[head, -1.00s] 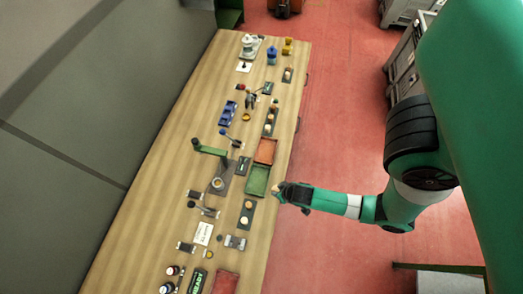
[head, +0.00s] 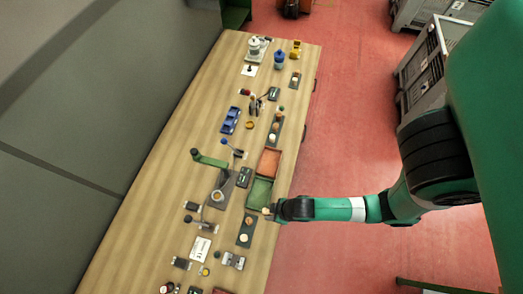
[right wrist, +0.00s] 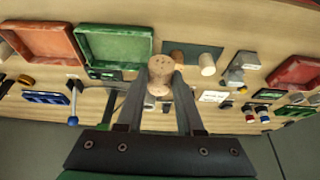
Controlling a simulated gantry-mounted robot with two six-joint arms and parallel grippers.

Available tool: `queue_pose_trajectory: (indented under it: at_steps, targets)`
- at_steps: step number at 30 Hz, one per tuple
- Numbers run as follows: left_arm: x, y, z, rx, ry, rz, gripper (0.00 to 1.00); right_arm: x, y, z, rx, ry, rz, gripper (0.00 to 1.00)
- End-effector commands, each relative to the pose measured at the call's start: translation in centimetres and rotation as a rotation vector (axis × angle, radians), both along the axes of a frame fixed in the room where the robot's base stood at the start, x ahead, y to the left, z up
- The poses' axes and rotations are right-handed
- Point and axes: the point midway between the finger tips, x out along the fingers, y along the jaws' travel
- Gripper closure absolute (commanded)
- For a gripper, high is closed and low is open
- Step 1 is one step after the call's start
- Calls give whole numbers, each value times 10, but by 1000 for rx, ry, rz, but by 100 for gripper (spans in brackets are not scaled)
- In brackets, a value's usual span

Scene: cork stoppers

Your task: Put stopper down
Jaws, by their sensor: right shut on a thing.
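My right gripper (head: 268,211) is over the right edge of the bench, by the near end of the green tray (head: 260,193). In the right wrist view the gripper (right wrist: 162,85) is shut on a tan cork stopper (right wrist: 161,69), held at the fingertips. The stopper appears in front of the gap between the green tray (right wrist: 118,46) and a dark board (right wrist: 180,52). Another pale stopper (right wrist: 207,64) is on that board. Whether the held stopper touches anything beneath it is not clear. My left gripper is not in view.
A red tray (head: 269,161) adjoins the green tray. The dark board (head: 246,230) with stoppers lies just nearer. A green-handled lever device (head: 209,160) stands to the left, and a grey metal block (head: 233,261) lies nearer. Open floor lies right of the bench.

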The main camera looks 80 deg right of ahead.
Motion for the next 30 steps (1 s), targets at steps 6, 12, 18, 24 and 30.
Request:
queue_pose_trajectory:
  at_steps: [6, 12, 18, 24, 30]
  targets:
    - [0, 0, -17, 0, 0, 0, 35, 21, -40, -21, 1, -3, -16, 100]
    - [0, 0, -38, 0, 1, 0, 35, 40, -76, -61, 1, 0, -8, 100]
    - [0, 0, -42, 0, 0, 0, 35, 48, -91, -80, 0, -1, -1, 100]
    - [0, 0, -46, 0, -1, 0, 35, 51, -98, -89, 0, -1, -2, 100]
    - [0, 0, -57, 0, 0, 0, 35, 51, -96, -117, 0, 0, 1, 100]
